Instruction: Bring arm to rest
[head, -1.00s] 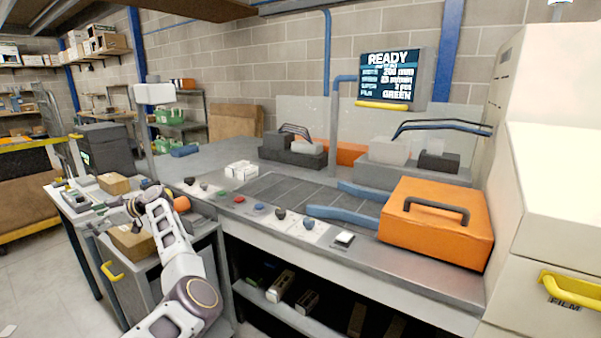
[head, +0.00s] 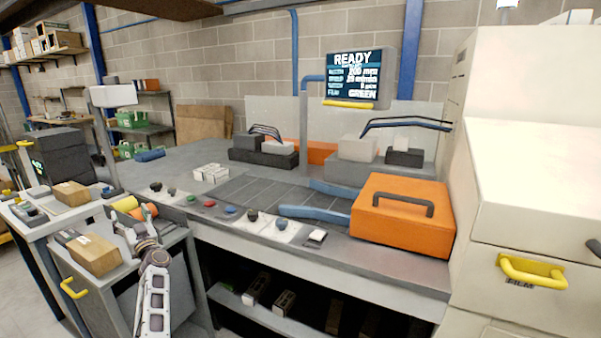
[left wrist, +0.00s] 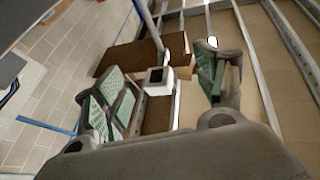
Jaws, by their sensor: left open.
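My left arm rises from the bottom left of the head view, and its gripper (head: 130,224) is over the small grey cart, beside the brown box and the coloured rolls. It is small and partly hidden there. In the left wrist view the two green-padded fingers (left wrist: 166,86) stand wide apart with nothing held between them. A white block on a pole (left wrist: 160,78) and a brown panel (left wrist: 128,58) show beyond the fingers. My right arm and gripper are in no view.
The grey cart carries a brown box (head: 95,254) and a yellow roll (head: 124,204). The workbench holds an orange case (head: 402,222), blue guides (head: 313,212) and a row of buttons along its front edge. A cream cabinet (head: 560,200) stands at right.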

